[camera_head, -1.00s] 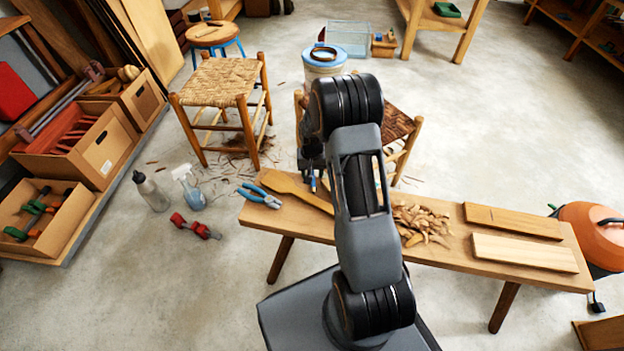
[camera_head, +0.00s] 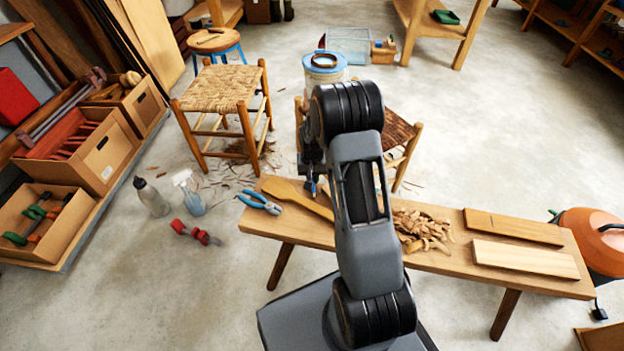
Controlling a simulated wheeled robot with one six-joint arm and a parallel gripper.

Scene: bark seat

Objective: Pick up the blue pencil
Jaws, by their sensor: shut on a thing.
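My gripper (camera_head: 312,180) is just above the bench, left of my arm, beside the wooden paddle-shaped piece (camera_head: 292,195). It is small in the view and partly dark against the background. A small blue bit, which looks like the blue pencil (camera_head: 311,188), shows at its fingertips, and the gripper is shut on it. Most of the pencil is hidden or too small to make out. I cannot tell whether its lower end touches the bench (camera_head: 440,252).
Blue-handled pliers (camera_head: 260,200) lie at the bench's left end. Wood shavings (camera_head: 422,230) and two boards (camera_head: 525,257) lie to the right. A woven stool (camera_head: 222,88) and a second seat (camera_head: 400,135) stand behind.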

